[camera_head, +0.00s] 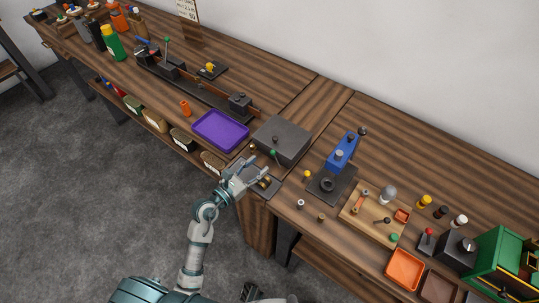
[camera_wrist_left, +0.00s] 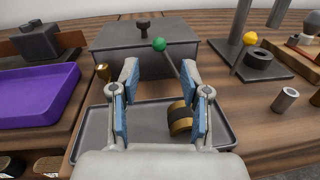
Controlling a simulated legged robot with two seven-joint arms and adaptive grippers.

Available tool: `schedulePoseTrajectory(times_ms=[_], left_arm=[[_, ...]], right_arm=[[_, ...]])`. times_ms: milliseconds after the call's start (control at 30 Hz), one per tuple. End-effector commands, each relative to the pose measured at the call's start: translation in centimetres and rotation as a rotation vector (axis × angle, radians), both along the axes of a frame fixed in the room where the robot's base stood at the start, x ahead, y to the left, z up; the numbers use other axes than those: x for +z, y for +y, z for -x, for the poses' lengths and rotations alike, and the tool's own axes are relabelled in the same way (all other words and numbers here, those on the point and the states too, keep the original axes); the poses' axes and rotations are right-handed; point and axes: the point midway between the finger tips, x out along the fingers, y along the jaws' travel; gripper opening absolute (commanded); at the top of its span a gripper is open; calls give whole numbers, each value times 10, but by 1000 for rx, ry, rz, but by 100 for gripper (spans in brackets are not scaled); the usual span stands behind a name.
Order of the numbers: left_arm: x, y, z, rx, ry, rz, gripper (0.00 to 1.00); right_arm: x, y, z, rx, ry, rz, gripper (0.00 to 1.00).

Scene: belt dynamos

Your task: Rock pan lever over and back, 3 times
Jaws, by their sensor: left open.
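A thin lever with a green ball knob (camera_wrist_left: 159,44) stands in front of the grey box (camera_wrist_left: 140,33), tilted to the left in the left wrist view. The green knob also shows in the head view (camera_head: 273,153), close to my gripper. My left gripper (camera_head: 252,168) is open, and its two blue-padded fingers (camera_wrist_left: 163,105) point at the lever with nothing between the tips. The lever's lower end is partly hidden behind the right finger. A shallow dark tray (camera_wrist_left: 88,140) lies under the fingers, with a black and brass roller (camera_wrist_left: 180,118) in it. My right gripper is not visible.
A purple tray (camera_head: 220,130) lies left of the grey box. A blue lever press (camera_head: 343,150) stands to its right, near a small yellow ball (camera_wrist_left: 250,38) and a metal cylinder (camera_wrist_left: 286,99). A wooden tray (camera_head: 352,214) with small parts is farther right.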

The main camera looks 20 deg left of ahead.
Motion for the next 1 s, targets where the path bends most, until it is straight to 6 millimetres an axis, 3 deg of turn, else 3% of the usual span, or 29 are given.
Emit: schedulePoseTrajectory(times_ms=[100,300,700,900,1000], left_arm=[[1,-11,-24,-1,0,4,46],[0,-23,-48,-1,0,3,46],[0,-28,-56,-1,1,2,46],[0,-27,-56,0,1,2,0],[-1,-27,-56,0,0,1,0]], right_arm=[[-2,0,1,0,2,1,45],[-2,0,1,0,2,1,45],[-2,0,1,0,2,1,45],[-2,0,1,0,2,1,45],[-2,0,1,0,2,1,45]])
